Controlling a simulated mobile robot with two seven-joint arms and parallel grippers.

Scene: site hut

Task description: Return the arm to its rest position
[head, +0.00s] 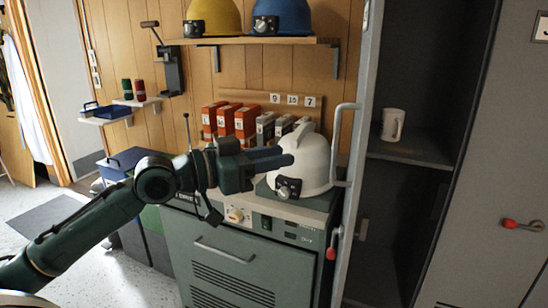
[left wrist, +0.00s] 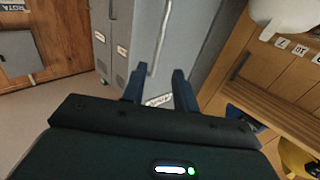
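My left arm comes in from the left in the head view, raised and stretched out to the right. Its left gripper (head: 284,155) is in front of the white helmet (head: 307,163) on the grey cabinet and overlaps it in the picture; I cannot tell how far apart they are. In the left wrist view the two dark blue fingers of the left gripper (left wrist: 157,80) stand apart with nothing between them. My right gripper is in neither view.
A grey cabinet (head: 225,262) stands below the gripper. An open locker at right holds a white mug (head: 393,125). A wall shelf (head: 300,41) carries yellow and blue helmets. Orange boxes (head: 246,122) stand behind the gripper. Floor at lower left is open.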

